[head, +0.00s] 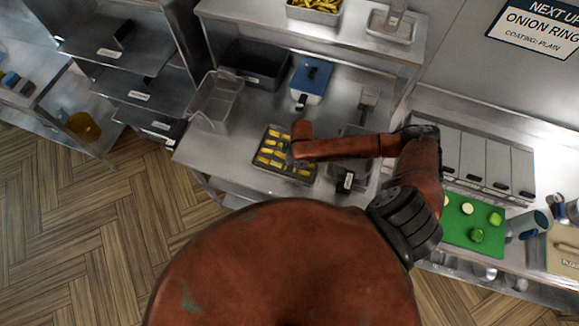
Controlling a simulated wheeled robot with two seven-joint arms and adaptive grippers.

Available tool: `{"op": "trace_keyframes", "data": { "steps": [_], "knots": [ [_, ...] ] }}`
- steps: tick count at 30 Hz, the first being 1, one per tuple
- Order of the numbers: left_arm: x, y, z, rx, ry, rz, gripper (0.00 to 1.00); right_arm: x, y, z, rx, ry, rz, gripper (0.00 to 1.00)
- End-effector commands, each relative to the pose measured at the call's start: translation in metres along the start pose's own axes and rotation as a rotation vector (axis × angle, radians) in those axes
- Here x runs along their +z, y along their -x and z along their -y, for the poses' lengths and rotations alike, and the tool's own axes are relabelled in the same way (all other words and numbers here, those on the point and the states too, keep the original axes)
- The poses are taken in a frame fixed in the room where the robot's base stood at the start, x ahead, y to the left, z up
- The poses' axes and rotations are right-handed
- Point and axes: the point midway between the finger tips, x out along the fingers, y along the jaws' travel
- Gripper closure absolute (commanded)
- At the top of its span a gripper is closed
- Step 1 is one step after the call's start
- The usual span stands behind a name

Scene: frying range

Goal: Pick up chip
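Several yellow chips (264,160) lie in rows on a dark tray (300,179) on the steel counter. My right arm reaches in from the right, and its wrist is over the tray's right part. My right gripper (289,157) is small and dark against the tray, mostly hidden by the wrist. I cannot tell whether its fingers are open or shut, or whether they touch a chip. The arm hides some of the tray's right side. My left gripper is not in view.
A wire basket (216,101), a black bin (256,65) and a blue-lidded box (312,75) stand behind the tray. A steel fryer basket (350,172) is to its right. More chips (315,4) sit on the upper shelf. A green board (470,238) lies further right.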

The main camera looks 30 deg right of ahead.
Motion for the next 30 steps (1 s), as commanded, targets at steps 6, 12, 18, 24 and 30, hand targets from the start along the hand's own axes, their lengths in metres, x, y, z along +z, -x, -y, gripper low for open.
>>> {"op": "trace_keyframes", "data": {
  "steps": [6,12,18,24,30],
  "knots": [
    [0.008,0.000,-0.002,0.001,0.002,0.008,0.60,0.000,-0.001,0.001,-0.001,0.001,0.001,0.81],
    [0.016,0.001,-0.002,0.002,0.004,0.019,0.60,0.000,-0.001,0.001,-0.001,0.001,0.000,0.95],
    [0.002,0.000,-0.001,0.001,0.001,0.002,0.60,0.001,-0.001,0.001,-0.001,0.001,0.001,0.98],
    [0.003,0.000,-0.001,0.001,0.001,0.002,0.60,0.000,0.000,0.001,-0.001,0.001,0.000,0.98],
    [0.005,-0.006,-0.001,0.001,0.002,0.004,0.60,-0.002,0.012,0.000,0.001,0.001,-0.001,0.98]
  ]
}}
